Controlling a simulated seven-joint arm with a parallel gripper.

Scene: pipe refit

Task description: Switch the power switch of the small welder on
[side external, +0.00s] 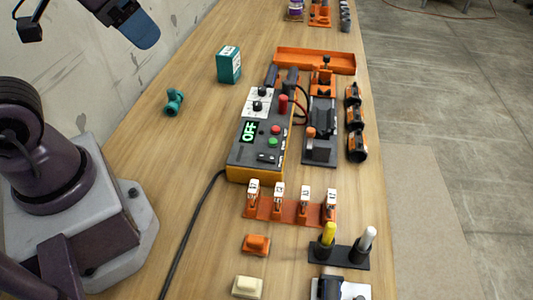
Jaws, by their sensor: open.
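The small welder (257,133) is a dark grey box with yellow-orange sides, standing mid-bench. Its green display (249,132) reads OFF. A small black switch (267,157) sits low on its sloped panel; its exact position is too small to tell. The panel also has a red button (276,130), a green button (273,142) and two black knobs on a white plate. A red cylinder (283,104) stands at its upper right.
A teal box (229,65) and a teal dumbbell-shaped piece (174,102) lie left of the welder. A black cable (191,235) runs along the bench. An orange rack (290,212) with several white-topped pieces stands in front. Black-and-orange clamps (319,132) stand right.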

